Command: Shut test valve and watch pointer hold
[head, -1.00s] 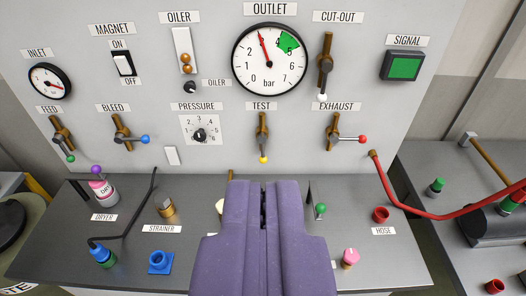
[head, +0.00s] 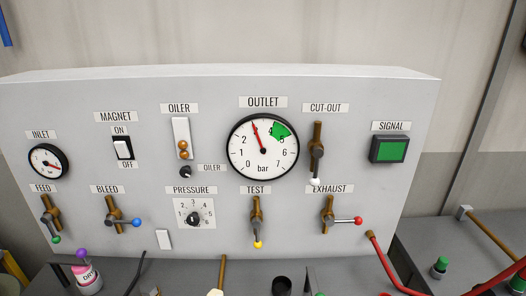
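The test valve (head: 256,222) is on the panel under the TEST label, with its yellow-tipped lever pointing straight down, in line with its brass body. The outlet gauge (head: 262,148) is above it. Its red pointer stands a little left of the top, near 3 bar, to the left of the green sector around 4 to 5. My gripper is out of the picture, so its fingers and anything in them are hidden.
The exhaust valve (head: 329,216), red-tipped, points right. The bleed valve (head: 112,216), blue-tipped, also points right. The cut-out valve (head: 317,150) and feed valve (head: 48,215) point down. The signal (head: 390,150) shows green.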

